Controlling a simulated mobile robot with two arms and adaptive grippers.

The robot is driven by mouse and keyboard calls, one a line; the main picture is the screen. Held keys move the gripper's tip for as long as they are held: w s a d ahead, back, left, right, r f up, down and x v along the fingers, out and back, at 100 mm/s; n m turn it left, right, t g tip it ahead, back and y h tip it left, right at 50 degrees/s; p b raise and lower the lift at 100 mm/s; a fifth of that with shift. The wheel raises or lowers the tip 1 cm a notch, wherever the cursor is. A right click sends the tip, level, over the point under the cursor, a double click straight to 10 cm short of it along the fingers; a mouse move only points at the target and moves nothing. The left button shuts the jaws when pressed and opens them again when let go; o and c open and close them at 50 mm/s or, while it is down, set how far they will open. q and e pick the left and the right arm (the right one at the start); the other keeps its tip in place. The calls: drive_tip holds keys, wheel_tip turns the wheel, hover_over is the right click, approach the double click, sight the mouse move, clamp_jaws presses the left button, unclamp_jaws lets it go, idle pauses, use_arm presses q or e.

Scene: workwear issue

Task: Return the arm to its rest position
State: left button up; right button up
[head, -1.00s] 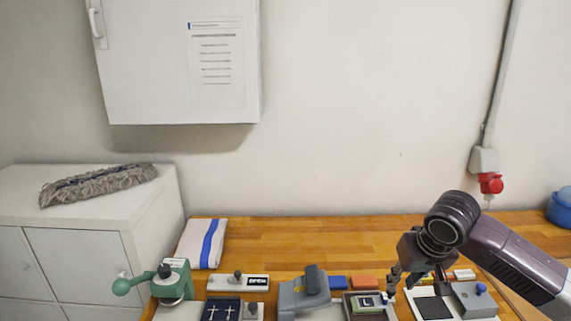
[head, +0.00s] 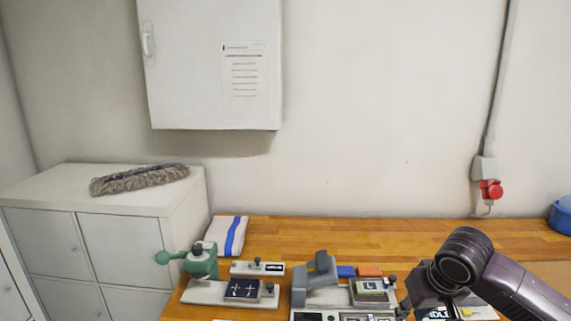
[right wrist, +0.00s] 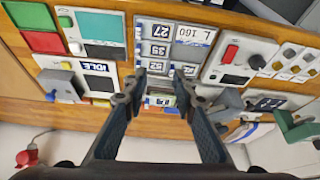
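My right gripper (head: 402,306) is at the lower right of the head view, over the front of the wooden bench (head: 330,232). In the right wrist view its two dark fingers (right wrist: 160,90) are apart with nothing held between them. Beyond the gap lies a small plate with a light label (right wrist: 160,101), set in a holder on the bench. The same plate shows left of the gripper in the head view (head: 371,286). My left gripper is not in either view.
A green hand press (head: 201,262), a grey stand (head: 318,271) and several panels crowd the bench front. A panel reading IDLE (right wrist: 92,68) is near the gripper. A folded striped towel (head: 226,236) lies at the back left. The bench's back strip is mostly clear.

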drive_tip(key=s+a+f+n+y, duration=0.3)
drive_tip(key=s+a+f, duration=1.1)
drive_tip(key=s+f, duration=0.25)
drive_tip(key=s+d+f+m+g+h, duration=0.1)
drive_tip(key=s+d+f, duration=0.15)
drive_tip(key=s, duration=0.35)
drive_tip(key=s+d+f+h, duration=0.1)
drive_tip(key=s+d+h, duration=0.1)
drive_tip(key=s+d, duration=0.35)
drive_tip(key=s+a+f+g+b, duration=0.1)
drive_tip(key=s+f+b, duration=0.1)
drive_tip(key=f, duration=1.3)
drive_tip(key=s+f+b, duration=0.1)
drive_tip(key=s+f, duration=0.1)
drive_tip(key=f, duration=1.3)
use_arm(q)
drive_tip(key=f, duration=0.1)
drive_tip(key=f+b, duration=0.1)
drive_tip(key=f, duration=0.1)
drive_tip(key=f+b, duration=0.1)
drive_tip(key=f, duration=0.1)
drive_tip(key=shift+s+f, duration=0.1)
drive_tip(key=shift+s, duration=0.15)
use_arm(e)
drive_tip(key=s+d+f+g, duration=0.1)
drive_tip(key=s+d+f, duration=0.1)
drive_tip(key=s+f, duration=1.4)
drive_tip(key=shift+d+f+g, duration=0.3)
drive_tip(key=shift+d, duration=0.05)
